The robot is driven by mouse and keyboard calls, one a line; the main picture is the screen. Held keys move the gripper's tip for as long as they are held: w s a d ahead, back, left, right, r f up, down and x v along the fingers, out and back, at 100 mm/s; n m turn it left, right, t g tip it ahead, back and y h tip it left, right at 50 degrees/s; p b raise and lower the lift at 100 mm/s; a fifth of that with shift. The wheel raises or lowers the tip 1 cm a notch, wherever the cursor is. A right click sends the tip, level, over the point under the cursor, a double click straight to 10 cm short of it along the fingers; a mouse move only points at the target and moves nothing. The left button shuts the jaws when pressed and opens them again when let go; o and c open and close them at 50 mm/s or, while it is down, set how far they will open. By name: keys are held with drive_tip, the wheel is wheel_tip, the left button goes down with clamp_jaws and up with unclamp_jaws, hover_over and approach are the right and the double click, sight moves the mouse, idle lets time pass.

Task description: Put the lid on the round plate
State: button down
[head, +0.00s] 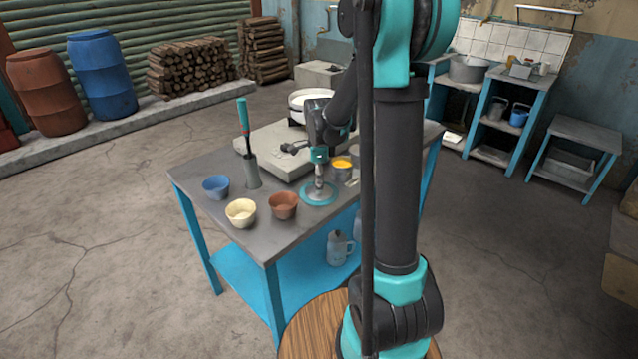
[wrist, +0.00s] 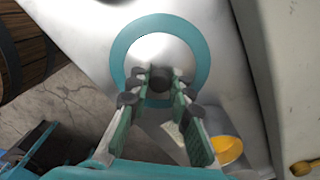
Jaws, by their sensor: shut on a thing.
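The round plate (head: 304,200) shows as a teal rim on the table near its front right edge; the rim also shows as a teal ring in the wrist view (wrist: 200,45). A pale grey lid (wrist: 155,50) with a dark knob (wrist: 158,79) lies centred within the ring. My gripper (head: 319,182) points straight down over the plate. In the wrist view, its fingertips (wrist: 159,86) are shut on the knob from both sides. I cannot tell whether the lid touches the plate.
A cup with yellow contents (head: 342,166) stands close behind the plate. Brown (head: 283,206), cream (head: 241,213) and blue (head: 216,188) bowls stand to the left. A holder with a teal-handled tool (head: 252,170) and a slab (head: 275,142) bearing a white pot (head: 300,102) are behind.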

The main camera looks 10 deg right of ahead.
drive_tip(key=c, duration=1.4)
unclamp_jaws()
drive_tip(key=shift+o, duration=0.2)
drive_tip(key=shift+r, duration=0.1)
wheel_tip(320, 180, up, 11)
drive_tip(key=s+d+f+n+t, duration=0.2)
drive_tip(key=s+f+n, duration=0.4)
drive_tip(key=s+n, duration=0.4)
drive_tip(key=s+d+f+n+t, duration=0.2)
drive_tip(key=s+f+n, duration=0.4)
drive_tip(key=s+n, duration=0.3)
drive_tip(key=s, duration=0.3)
drive_tip(key=shift+f+n, duration=0.35)
drive_tip(key=shift+n, duration=0.05)
